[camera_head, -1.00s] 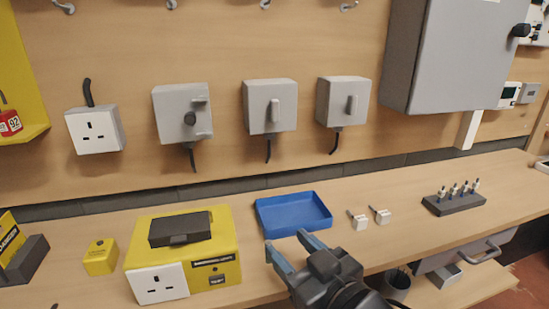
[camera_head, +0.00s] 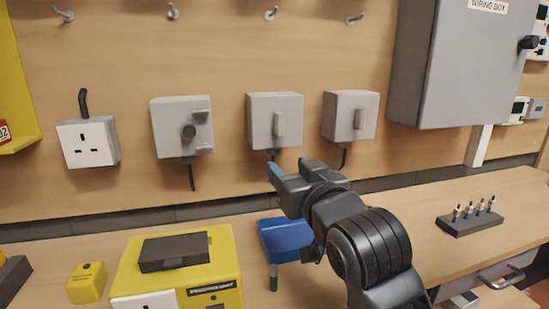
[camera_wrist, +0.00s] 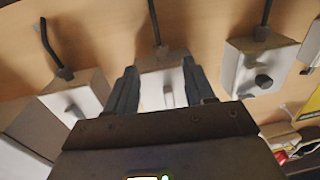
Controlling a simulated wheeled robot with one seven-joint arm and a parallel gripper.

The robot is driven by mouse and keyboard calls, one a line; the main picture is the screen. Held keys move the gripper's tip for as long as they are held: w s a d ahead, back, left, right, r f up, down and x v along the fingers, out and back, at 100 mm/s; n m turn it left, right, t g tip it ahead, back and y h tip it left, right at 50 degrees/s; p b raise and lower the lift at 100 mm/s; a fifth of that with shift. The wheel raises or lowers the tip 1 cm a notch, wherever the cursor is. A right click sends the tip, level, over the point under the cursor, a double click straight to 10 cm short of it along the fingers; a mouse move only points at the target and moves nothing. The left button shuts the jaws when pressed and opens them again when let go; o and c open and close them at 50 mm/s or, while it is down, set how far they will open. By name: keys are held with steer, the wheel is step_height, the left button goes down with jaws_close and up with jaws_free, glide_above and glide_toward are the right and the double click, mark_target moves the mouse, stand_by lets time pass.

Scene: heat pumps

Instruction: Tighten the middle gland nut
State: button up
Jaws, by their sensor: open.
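The middle grey switch box (camera_head: 275,119) is on the wooden wall panel, with a cable leaving its underside. The gland nut there (camera_head: 272,154) is small and partly unclear, just above my gripper in the head view. My gripper (camera_head: 276,174) is raised in front of the wall below this box, open and empty. The wrist view looks upside down. There, the fingers (camera_wrist: 160,76) stand either side of the middle box (camera_wrist: 152,88), and its gland nut (camera_wrist: 162,52) shows beyond the fingertips. I see no contact with the nut.
A grey box with a round knob (camera_head: 181,127) is to the left and another switch box (camera_head: 350,116) to the right, both with cables below. A large grey wiring box (camera_head: 460,65) juts out at right. The blue tray (camera_head: 285,238) and yellow unit (camera_head: 215,255) sit on the bench.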

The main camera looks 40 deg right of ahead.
mark_target(276, 154)
steer(key=shift+p+x, duration=0.3)
steer(key=shift+x, duration=3.7)
steer(key=shift+c, duration=0.4)
steer(key=shift+s+r, duration=0.1)
jaws_close()
